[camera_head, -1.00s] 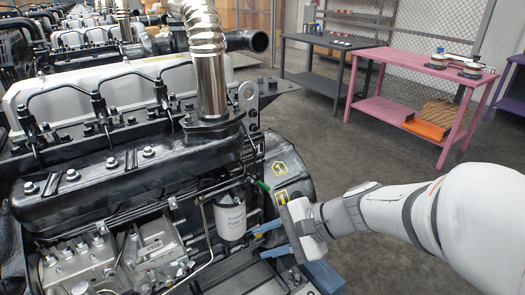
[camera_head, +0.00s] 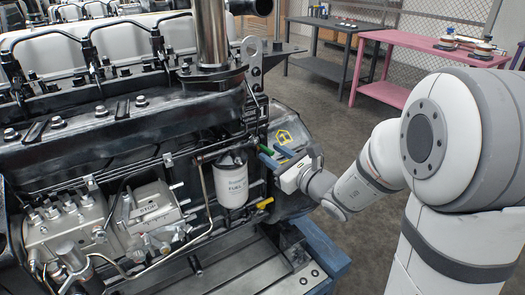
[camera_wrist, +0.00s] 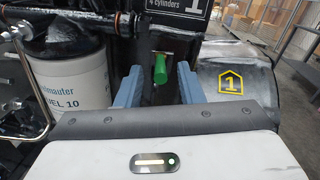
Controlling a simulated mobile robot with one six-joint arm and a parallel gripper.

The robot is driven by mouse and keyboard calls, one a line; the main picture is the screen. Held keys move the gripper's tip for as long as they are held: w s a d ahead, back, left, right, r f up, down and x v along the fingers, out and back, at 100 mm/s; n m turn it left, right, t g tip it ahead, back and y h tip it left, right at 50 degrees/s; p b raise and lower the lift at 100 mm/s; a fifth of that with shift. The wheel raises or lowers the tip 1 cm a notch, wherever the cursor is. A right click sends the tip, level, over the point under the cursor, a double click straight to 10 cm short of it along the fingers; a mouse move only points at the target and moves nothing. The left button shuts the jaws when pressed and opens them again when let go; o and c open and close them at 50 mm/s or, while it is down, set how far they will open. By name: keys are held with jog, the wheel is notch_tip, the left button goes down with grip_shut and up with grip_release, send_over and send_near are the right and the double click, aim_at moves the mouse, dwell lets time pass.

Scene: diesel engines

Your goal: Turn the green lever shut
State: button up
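The green lever (camera_wrist: 160,68) shows in the wrist view, its handle pointing toward the camera, on the engine side below a black plate. My gripper (camera_wrist: 158,72) is open, with one blue finger to the left of the lever and one to the right. Gaps show on both sides, so neither finger appears to touch it. In the head view my gripper (camera_head: 274,157) is at the engine's right end, beside the white fuel filter.
The white fuel filter (camera_head: 231,181) hangs left of my gripper, close to the left finger. A yellow lever (camera_head: 264,203) sits just below. A pink table (camera_head: 420,70) stands behind, with open floor between.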

aim_at(264, 150)
jog(key=shift+x, duration=1.65)
grip_shut()
jog(key=shift+s+a+r, duration=0.1)
jog(key=shift+s+a, duration=0.05)
jog(key=shift+a, duration=0.2)
jog(key=shift+d, duration=0.3)
